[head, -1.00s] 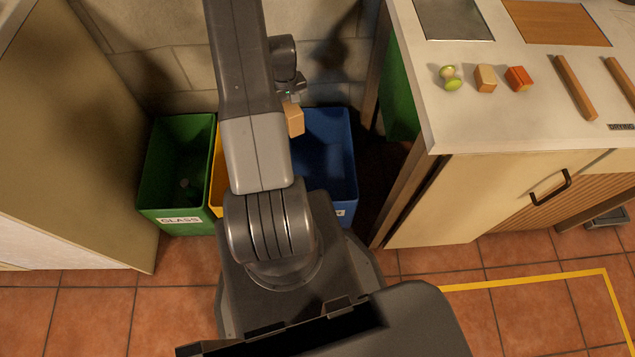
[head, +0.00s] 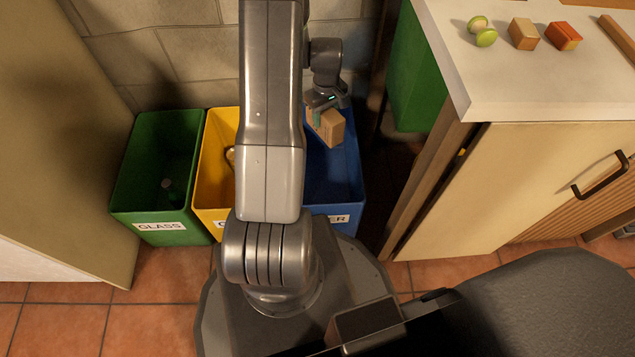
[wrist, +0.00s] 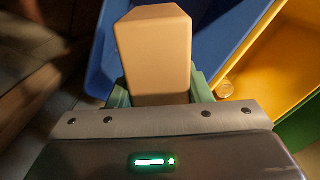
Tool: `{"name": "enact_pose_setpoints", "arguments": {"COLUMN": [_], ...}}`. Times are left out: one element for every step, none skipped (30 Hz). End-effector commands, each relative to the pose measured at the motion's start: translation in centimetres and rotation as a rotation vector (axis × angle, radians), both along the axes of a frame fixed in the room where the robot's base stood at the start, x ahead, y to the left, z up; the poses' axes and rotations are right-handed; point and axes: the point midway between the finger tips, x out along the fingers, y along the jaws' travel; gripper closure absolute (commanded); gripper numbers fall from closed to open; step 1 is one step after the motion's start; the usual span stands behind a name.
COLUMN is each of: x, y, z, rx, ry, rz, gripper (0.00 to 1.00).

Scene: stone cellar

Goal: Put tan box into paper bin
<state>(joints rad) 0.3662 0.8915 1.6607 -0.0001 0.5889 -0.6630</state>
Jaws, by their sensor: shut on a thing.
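The tan box (head: 329,127) is held in my gripper (head: 318,116), which is shut on it. In the head view the box shows over the back part of the blue bin (head: 346,188), whose label is partly hidden but ends in "ER". In the wrist view the tan box (wrist: 153,50) stands up between the green fingers of my gripper (wrist: 160,95), with the blue bin (wrist: 215,40) behind it. The inside of the blue bin looks dark, and my arm hides its left side. I cannot tell how high the box is above the rim.
A yellow bin (head: 214,165) adjoins the blue bin on the left, then a green bin (head: 160,180) labelled GLASS. A counter (head: 470,75) at the right holds a green item (head: 482,32), a wooden block (head: 523,33) and an orange-red block (head: 563,36). A stone wall stands behind.

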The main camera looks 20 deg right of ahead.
Motion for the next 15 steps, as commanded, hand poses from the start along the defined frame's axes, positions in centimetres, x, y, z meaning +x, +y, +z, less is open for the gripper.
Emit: {"name": "enact_pose_setpoints", "arguments": {"x": [0.0, 0.0, 0.0, 0.0, 0.0, 0.0, 0.0, -0.1, -0.1, -0.1, -0.1, 0.0, 0.0, 0.0, 0.0], "y": [0.0, 0.0, 0.0, 0.0, 0.0, 0.0, 0.0, 0.0, 0.0, 0.0, 0.0, 0.0, 0.0, 0.0, 0.0], "z": [-0.3, -0.4, -0.6, -0.9, -1.1, -1.5, -1.8, -2.2, -2.7, -3.1, -3.5, -4.0, -4.3, -4.7, -5.1], "rx": [0.0, 0.0, 0.0, 0.0, 0.001, 0.001, 0.001, 0.0, 0.0, 0.0, 0.0, 0.0, 0.001, 0.001, 0.0], "ry": [0.0, 0.0, 0.0, 0.001, 0.001, 0.001, 0.001, 0.002, 0.002, 0.002, 0.002, 0.002, 0.001, 0.001, 0.001], "rz": [0.0, 0.001, 0.001, 0.001, 0.0, 0.0, 0.0, 0.0, 0.0, 0.0, 0.0, 0.0, 0.0, 0.0, 0.0], "gripper": [0.81, 0.81, 0.81, 0.81, 0.81, 0.81, 0.81, 0.81, 0.81, 0.81, 0.81, 0.81, 0.81, 0.81, 0.81]}}
